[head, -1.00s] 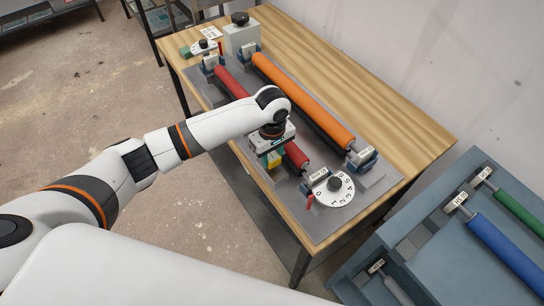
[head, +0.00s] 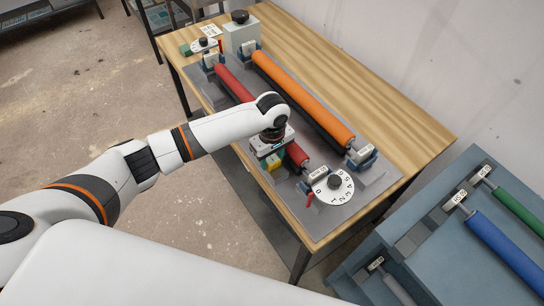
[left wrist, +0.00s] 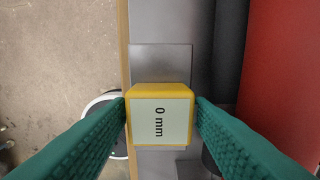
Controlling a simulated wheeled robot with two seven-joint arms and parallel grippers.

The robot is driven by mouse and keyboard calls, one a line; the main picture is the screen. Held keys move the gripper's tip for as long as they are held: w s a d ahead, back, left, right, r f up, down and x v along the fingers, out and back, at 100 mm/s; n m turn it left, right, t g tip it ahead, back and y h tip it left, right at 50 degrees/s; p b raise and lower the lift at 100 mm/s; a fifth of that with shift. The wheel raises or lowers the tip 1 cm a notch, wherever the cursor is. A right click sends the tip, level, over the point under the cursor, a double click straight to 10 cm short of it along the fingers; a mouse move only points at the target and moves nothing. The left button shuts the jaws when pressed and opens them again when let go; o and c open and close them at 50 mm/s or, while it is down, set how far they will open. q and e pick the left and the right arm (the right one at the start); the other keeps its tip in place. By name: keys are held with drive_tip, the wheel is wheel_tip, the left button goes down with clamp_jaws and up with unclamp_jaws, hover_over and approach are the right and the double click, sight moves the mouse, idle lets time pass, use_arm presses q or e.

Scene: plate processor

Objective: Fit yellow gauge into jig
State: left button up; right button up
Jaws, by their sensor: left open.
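The yellow gauge (left wrist: 160,118) has a pale top label reading "0 mm". In the left wrist view it sits between the green fingers of my left gripper (left wrist: 161,106), which is open with a fingertip close at each side. In the head view the gauge (head: 274,163) shows partly under the left gripper (head: 268,161), at the front edge of the grey base plate (head: 330,218). A flat grey square (left wrist: 160,64) lies just beyond the gauge in the wrist view. I cannot tell which part is the jig or how deep the gauge sits. My right gripper is not in view.
A red roller (head: 232,84) runs close beside the gripper, and an orange roller (head: 300,98) lies behind it. A white numbered dial (head: 333,190) stands to the right. A blue-grey rack (head: 425,262) holds more rollers. The wooden table (head: 400,125) is clear at the back.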

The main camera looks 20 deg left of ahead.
sight(272, 159)
use_arm(q)
wheel_tip(272, 159, up, 12)
drive_tip(key=b, duration=0.1)
drive_tip(key=shift+r, duration=0.25)
drive_tip(key=shift+f, duration=0.1)
idle(0.4)
